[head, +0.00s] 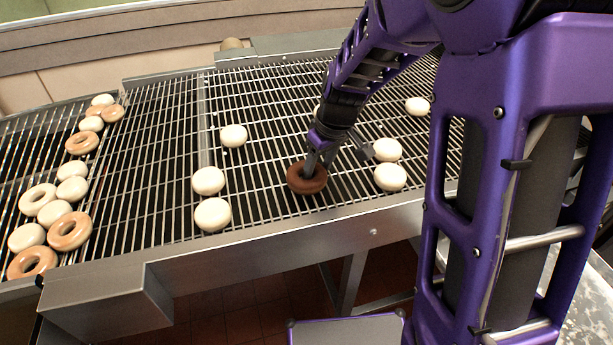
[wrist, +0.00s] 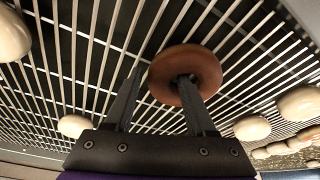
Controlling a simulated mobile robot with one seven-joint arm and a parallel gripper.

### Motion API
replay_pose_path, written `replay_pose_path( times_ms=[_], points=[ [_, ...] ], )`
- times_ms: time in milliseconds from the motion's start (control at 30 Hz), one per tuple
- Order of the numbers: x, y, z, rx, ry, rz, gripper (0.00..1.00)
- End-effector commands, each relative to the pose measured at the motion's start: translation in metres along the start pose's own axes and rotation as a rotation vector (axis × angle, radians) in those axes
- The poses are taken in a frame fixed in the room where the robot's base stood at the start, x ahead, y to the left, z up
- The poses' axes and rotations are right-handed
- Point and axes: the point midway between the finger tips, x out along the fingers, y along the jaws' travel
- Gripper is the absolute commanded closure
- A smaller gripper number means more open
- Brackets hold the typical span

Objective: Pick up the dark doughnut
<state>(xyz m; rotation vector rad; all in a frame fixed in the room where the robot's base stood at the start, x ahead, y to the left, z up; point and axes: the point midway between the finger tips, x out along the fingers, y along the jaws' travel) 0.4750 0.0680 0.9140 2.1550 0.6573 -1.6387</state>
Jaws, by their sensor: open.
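The dark doughnut (head: 306,186) is a brown ring lying flat on the wire conveyor near its front edge. My gripper (head: 319,163) points down at it from above and is open. In the wrist view, the doughnut (wrist: 160,72) is at upper middle. There, one finger of my gripper (wrist: 158,78) reaches to the doughnut's hole, and its tip seems to be in it. The other finger is outside the ring, to the left. I cannot tell whether either finger touches the doughnut.
The wire conveyor (head: 265,205) has a metal front rail (head: 375,228). Several pale round doughnuts (head: 213,214) lie left of the gripper; two more (head: 390,177) are close on its right. Pale and tan ring doughnuts (head: 70,231) crowd the far left.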

Motion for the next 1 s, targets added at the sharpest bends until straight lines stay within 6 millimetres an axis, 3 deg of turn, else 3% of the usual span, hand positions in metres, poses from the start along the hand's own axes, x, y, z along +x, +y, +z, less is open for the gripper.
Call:
replay_pose_path(
  times_ms=[67,400,733,1000],
  points=[
    [0.0,0.0,0.0,0.0,0.0,0.0,0.44],
    [-0.001,0.0,0.0,0.0,0.0,0.0,1.0],
    [-0.005,0.0,-0.002,0.0,0.001,0.0,1.0],
    [-0.052,0.001,-0.015,-0.001,0.005,0.002,1.0]
  ],
)
